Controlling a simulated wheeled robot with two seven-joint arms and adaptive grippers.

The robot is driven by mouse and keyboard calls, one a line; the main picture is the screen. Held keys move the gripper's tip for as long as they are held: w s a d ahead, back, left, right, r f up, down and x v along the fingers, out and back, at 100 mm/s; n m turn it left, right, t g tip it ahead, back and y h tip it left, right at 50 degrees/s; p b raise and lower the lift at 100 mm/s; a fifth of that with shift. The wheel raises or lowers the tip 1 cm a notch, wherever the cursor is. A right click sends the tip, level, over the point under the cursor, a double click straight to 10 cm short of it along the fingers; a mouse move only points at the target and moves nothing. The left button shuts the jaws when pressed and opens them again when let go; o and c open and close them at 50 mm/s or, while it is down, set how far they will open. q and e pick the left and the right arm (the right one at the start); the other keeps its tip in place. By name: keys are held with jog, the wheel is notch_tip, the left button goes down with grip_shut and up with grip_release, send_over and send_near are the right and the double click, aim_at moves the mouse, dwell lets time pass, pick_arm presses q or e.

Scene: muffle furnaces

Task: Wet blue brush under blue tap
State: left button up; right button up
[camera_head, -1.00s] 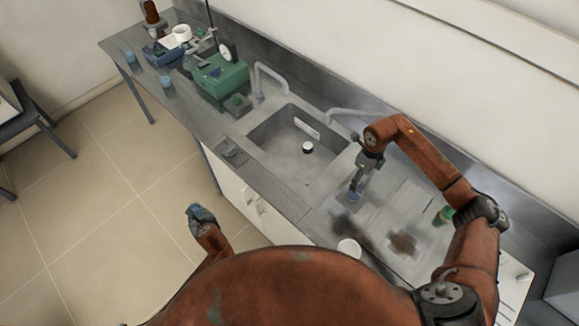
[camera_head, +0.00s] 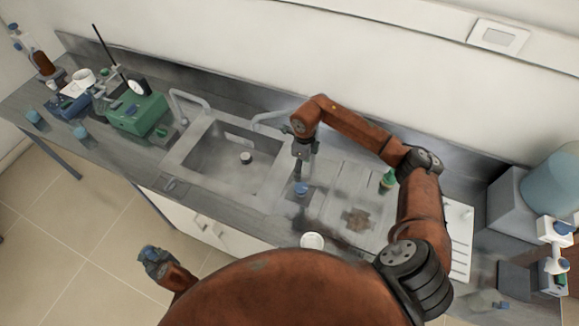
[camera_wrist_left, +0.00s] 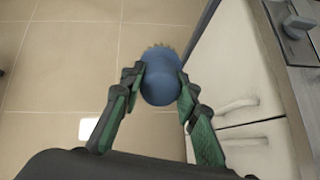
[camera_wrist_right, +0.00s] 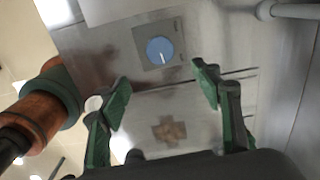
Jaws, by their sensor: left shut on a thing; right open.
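My left gripper (camera_head: 152,256) is shut on the blue brush (camera_wrist_left: 160,82), a round blue body with a jagged fringe at its far edge. It is held over the floor in front of the cabinet, away from the sink (camera_head: 205,162). A blue round knob (camera_wrist_right: 160,50) with a white mark sits on a square plate in the counter, right of the basin. My right gripper (camera_wrist_right: 163,76) is open above this knob, with no visible contact. Two grey spouts, one left (camera_head: 186,100) and one right (camera_head: 268,117), stand behind the basin. I see no water running.
A white cup (camera_head: 312,241) stands near the front edge. Green equipment (camera_head: 137,112) stands left of the sink.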

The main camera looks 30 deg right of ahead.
pick_arm(q)
jog(key=shift+f, duration=0.3)
pick_arm(e)
jog(key=shift+r, duration=0.1)
notch_tip(320, 180, up, 12)
send_over(301, 187)
jog(key=shift+w, duration=0.1)
dwell(0.3)
pick_arm(q)
jog(key=shift+b, duration=0.3)
pick_arm(e)
jog(key=shift+f, duration=0.2)
pick_arm(q)
notch_tip(301, 187, down, 22)
jog(key=b, duration=1.9)
jog(key=shift+s+r+g, duration=0.15)
jog(key=shift+s+g, duration=0.15)
jog(key=shift+s, duration=0.15)
pick_arm(e)
notch_tip(301, 187, down, 26)
jog(key=n, duration=0.3)
jog(key=shift+r, duration=0.1)
